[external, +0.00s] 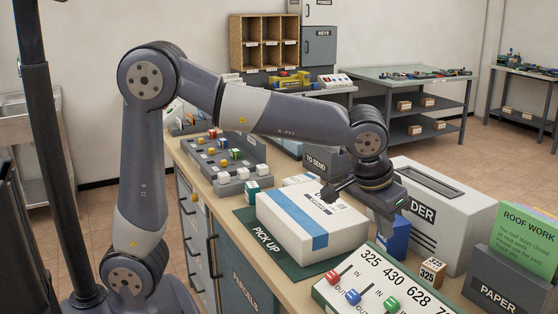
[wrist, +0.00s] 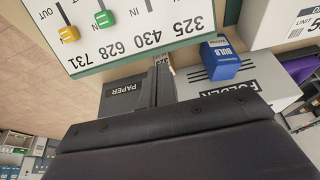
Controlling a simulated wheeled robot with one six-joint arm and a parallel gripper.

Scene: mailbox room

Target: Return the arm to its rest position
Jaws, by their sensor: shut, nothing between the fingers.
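My arm reaches out over the counter in the external view. My gripper (external: 335,192) hangs just above the white parcel box with a blue stripe (external: 312,218), at its right end. The gripper's fingers are shut with nothing between them. I cannot tell from this angle whether they touch the box top. In the wrist view the dark gripper body fills the bottom, and the shut fingers (wrist: 166,85) point up the picture. The parcel's edge (wrist: 280,22) shows at the top right there.
The box stands on the green PICK UP mat (external: 252,226). A blue bulb box (external: 395,238) and the grey folder machine (external: 428,207) stand right of it. The in/out board (external: 350,285) and paper holder (external: 500,285) are in front. A switch panel (external: 225,160) lies left.

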